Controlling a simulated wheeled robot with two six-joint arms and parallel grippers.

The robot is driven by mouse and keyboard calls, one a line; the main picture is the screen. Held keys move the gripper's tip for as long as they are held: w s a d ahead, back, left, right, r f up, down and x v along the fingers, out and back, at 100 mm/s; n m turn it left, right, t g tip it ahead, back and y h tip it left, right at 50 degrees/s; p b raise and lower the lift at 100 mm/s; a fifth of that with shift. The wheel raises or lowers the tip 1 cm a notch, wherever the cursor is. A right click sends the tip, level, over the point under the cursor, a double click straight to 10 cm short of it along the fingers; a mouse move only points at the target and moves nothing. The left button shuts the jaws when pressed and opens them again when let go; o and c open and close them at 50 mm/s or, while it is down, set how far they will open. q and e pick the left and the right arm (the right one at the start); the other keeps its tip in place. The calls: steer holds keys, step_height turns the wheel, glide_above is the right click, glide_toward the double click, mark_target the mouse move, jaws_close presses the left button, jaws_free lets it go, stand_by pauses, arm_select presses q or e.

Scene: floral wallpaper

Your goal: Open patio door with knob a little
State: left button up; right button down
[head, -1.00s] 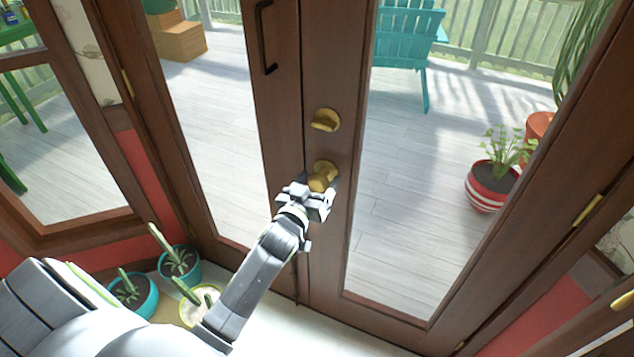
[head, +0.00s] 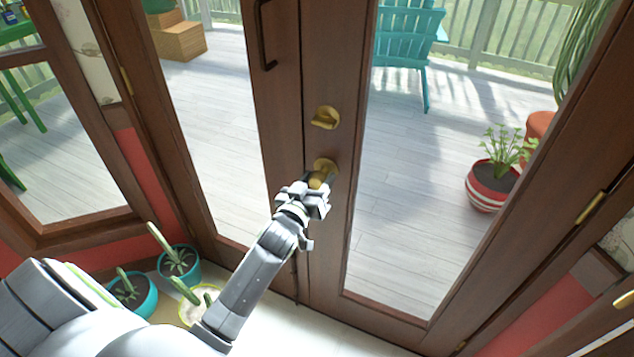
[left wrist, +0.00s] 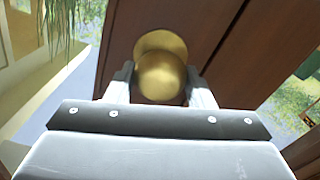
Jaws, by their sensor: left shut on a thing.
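The patio door (head: 335,240) is a brown wooden double door with tall glass panes. Its brass knob (head: 319,181) sits on the right leaf, below a brass deadbolt latch (head: 325,118). My left gripper (head: 318,186) is at the knob, with its fingers around it. In the left wrist view the round brass knob (left wrist: 161,77) sits between the two fingers (left wrist: 161,88), which are shut on it. The right leaf looks closed against the left leaf. My right gripper is not in view.
Several potted cacti (head: 178,262) stand on the floor at the lower left, close to my left arm. Outside, a teal chair (head: 408,38) and a red-striped plant pot (head: 487,187) stand on the deck. A dark handle (head: 266,35) is on the left leaf.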

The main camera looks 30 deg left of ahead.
arm_select(q)
steer(key=shift+f+n+b, duration=0.2)
steer(key=shift+n+b, duration=0.6)
steer(key=shift+n, duration=0.4)
steer(key=shift+a+n+b, duration=0.1)
steer(key=shift+n+b, duration=0.25)
steer(key=shift+n, duration=0.55)
steer(key=n+b, duration=0.1)
steer(key=n, duration=0.4)
steer(key=shift+r, duration=0.1)
